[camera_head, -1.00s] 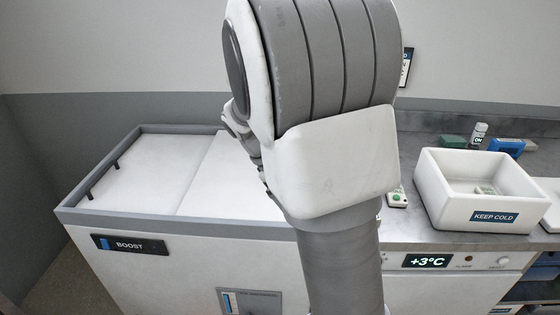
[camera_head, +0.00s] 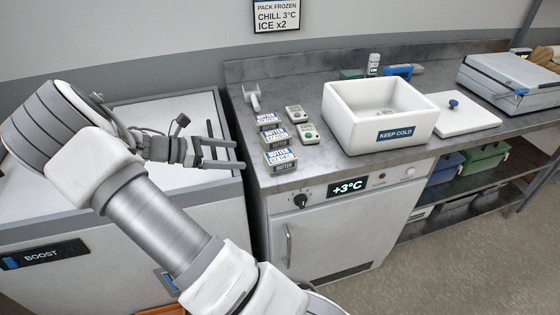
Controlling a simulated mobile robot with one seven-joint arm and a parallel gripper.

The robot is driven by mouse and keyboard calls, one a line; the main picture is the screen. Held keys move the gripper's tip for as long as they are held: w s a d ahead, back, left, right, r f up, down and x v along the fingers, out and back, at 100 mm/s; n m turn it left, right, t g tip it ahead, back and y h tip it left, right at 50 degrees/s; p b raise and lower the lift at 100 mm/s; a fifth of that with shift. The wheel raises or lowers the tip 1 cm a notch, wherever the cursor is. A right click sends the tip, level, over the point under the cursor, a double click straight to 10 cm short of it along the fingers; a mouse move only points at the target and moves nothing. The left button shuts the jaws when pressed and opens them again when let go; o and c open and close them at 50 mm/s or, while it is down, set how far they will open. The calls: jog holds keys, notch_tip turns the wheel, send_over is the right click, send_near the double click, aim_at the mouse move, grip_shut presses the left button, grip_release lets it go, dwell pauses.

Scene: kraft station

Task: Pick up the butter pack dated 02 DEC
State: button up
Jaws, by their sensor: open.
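Several butter packs with brown sides and white-and-blue labels stand in a short row near the left end of the grey counter. The front pack (camera_head: 281,160), the middle pack (camera_head: 275,138) and the back pack (camera_head: 267,121) show. Their dates are too small to read, so I cannot tell which one says 02 DEC. My gripper (camera_head: 232,154) is open, with its fingers pointing right toward the packs. It is empty, left of the packs and apart from them in the picture. Its height over the counter is unclear.
A white KEEP COLD box (camera_head: 380,141) stands further right, beside a white lid (camera_head: 461,122). The BOOST chest freezer (camera_head: 45,250) is at left. Bare counter (camera_head: 315,169) lies right of the front pack.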

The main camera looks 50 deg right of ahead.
aim_at(275, 157)
jog(key=x, duration=0.9)
jog(key=shift+s+d+f+b, duration=0.15)
jog(key=shift+s+d+b, duration=0.05)
jog(key=shift+d+b, duration=0.15)
jog(key=shift+x, duration=2.8)
jog(key=shift+s, duration=0.1)
jog(key=c, duration=1.6)
